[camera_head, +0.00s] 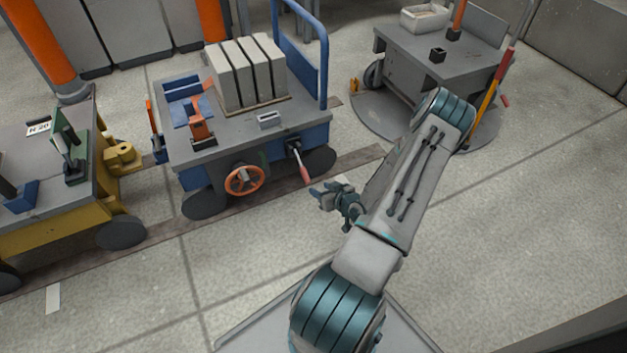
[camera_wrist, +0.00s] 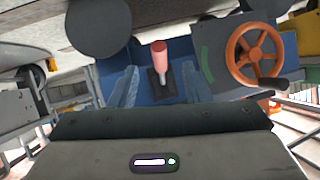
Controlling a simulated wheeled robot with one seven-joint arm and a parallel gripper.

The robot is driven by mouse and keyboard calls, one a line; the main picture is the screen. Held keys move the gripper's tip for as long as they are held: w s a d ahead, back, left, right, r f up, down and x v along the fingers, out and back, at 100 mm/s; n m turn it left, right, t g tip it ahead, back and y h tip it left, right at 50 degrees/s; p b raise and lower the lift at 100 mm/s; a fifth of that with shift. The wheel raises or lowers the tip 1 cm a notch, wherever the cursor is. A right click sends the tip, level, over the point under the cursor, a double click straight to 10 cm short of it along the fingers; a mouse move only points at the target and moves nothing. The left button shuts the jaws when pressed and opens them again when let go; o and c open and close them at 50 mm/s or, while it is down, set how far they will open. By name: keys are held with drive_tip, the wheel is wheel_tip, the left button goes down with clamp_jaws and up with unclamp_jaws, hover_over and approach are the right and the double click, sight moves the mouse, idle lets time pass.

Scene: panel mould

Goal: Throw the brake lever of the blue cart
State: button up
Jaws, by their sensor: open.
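The blue cart (camera_head: 218,144) stands left of centre in the head view. Its brake lever (camera_head: 303,168) has a pinkish-red grip, which hangs down and outward from a dark mount on the cart's near side. In the wrist view the lever (camera_wrist: 160,54) shows its red grip, pale shaft and dark square plate. My gripper (camera_head: 318,192) is open, just to the right of and below the lever grip in the head view. In the wrist view the fingers of my gripper (camera_wrist: 158,90) stand apart on either side of the lever's line, and nothing is between the tips that I can see.
An orange handwheel (camera_head: 244,180) sits left of the lever; it is also in the wrist view (camera_wrist: 257,54). Grey blocks (camera_head: 246,72) stand on the cart. A yellow cart (camera_head: 50,215) is at left, a grey bench cart (camera_head: 445,58) at upper right. Floor at right is clear.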

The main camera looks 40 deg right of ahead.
drive_tip(key=shift+p+v, duration=0.5)
drive_tip(key=shift+v, duration=1.65)
